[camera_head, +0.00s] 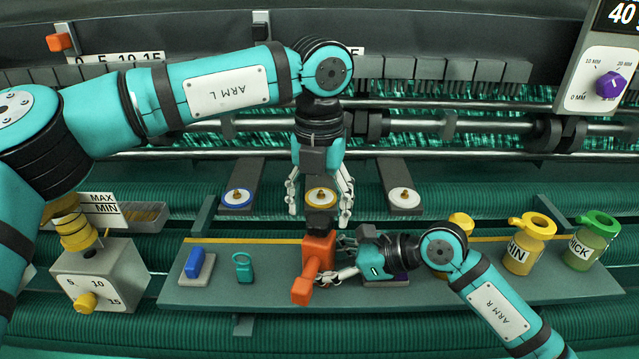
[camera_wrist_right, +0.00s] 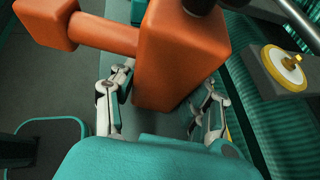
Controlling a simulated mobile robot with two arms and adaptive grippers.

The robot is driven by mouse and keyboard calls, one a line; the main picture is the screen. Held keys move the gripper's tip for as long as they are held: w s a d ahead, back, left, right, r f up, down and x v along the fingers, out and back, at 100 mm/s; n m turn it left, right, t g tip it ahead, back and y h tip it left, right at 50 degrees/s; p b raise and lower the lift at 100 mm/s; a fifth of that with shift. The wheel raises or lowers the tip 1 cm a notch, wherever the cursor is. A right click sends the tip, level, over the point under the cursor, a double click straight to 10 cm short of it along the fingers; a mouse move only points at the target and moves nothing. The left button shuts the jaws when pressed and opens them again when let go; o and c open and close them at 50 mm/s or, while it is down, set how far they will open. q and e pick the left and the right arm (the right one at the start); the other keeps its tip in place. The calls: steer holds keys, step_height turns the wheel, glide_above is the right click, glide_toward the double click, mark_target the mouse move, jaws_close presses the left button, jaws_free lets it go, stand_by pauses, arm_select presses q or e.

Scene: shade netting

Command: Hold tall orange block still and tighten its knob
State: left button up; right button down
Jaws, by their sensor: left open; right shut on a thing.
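The tall orange block (camera_head: 318,252) stands on the grey shelf, with a dark knob (camera_head: 320,226) on top and an orange arm with a square end (camera_head: 302,291) sticking out toward the front. My right gripper (camera_head: 336,262) is shut on the block from the right. In the right wrist view its two fingers lie either side of the block (camera_wrist_right: 180,55), and the orange square end (camera_wrist_right: 45,22) is at upper left. My left gripper (camera_head: 319,212) points down, open, just above the dark knob. Its fingers are spread to either side; I cannot tell whether they touch the knob.
The shelf (camera_head: 210,292) also bears a blue block (camera_head: 200,264), a teal ringed piece (camera_head: 243,268) and yellow (camera_head: 525,245) and green (camera_head: 594,240) bottles. Behind are white-and-gold discs (camera_head: 403,197). A grey box with a yellow knob (camera_head: 95,285) stands left.

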mark_target(320, 219)
arm_select(q)
steer(key=shift+f, duration=1.8)
steer(key=shift+c, duration=0.4)
steer(key=shift+d, duration=0.1)
jaws_close()
